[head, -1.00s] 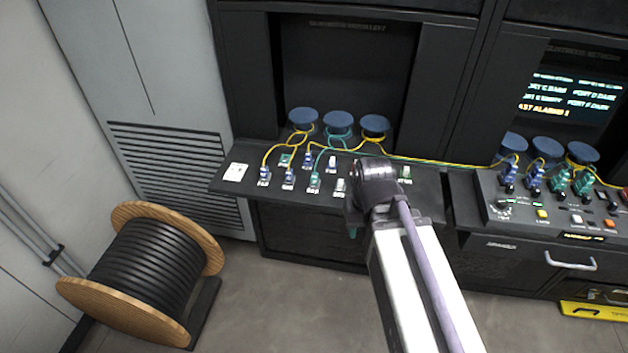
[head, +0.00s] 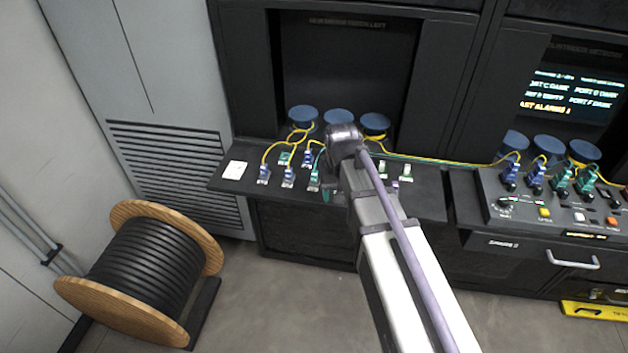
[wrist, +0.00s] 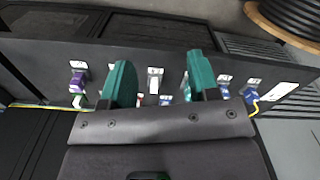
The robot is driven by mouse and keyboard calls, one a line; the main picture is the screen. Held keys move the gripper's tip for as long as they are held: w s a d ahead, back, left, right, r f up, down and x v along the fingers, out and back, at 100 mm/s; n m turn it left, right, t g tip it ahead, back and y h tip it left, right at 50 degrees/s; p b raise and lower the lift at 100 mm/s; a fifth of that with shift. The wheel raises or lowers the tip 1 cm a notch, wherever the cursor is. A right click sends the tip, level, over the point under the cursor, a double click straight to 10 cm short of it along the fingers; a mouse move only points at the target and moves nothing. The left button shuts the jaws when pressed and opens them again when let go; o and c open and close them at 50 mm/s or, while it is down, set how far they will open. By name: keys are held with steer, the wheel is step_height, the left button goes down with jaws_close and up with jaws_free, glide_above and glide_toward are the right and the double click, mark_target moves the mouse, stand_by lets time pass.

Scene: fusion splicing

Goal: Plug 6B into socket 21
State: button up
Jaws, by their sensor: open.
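On the sloped black panel (head: 232,178) stand several blue and green plugs with cables: a blue plug (head: 264,174) at the left, another blue one (head: 288,177), a green plug (head: 314,181) and a blue one behind (head: 308,158). I cannot read any labels, so I cannot tell which is 6B or socket 21. My gripper (wrist: 161,82) is open, its two teal fingers pointing at the panel. A whitish socket (wrist: 153,86) shows between the fingers, apart from both. In the head view my arm hides part of the panel.
Blue cable spools (head: 303,117) stand behind the plugs, with yellow and green cables running right to a control panel (head: 545,212) holding more plugs. A white card (head: 235,170) lies at the panel's left end. A wooden cable drum (head: 150,270) stands on the floor.

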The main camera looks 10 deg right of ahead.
mark_target(315, 173)
steer(key=w+a+m, duration=0.1)
steer(key=w, duration=0.4)
steer(key=w+a+m, duration=0.1)
steer(key=w+a, duration=0.1)
steer(key=w, duration=0.4)
steer(key=w+a, duration=0.1)
steer(key=w, duration=0.5)
steer(key=shift+a+f+m, duration=0.15)
steer(key=shift+f+m, duration=0.2)
steer(key=shift+m, duration=0.05)
steer(key=shift+w+m, duration=0.2)
steer(key=shift+m, duration=0.1)
steer(key=shift+s, duration=0.15)
steer(key=shift+f+b, duration=0.15)
steer(key=shift+b, duration=0.2)
step_height(315, 173, down, 9)
steer(key=b, duration=0.8)
steer(key=shift+b, duration=0.4)
steer(key=shift+c, duration=0.3)
jaws_close()
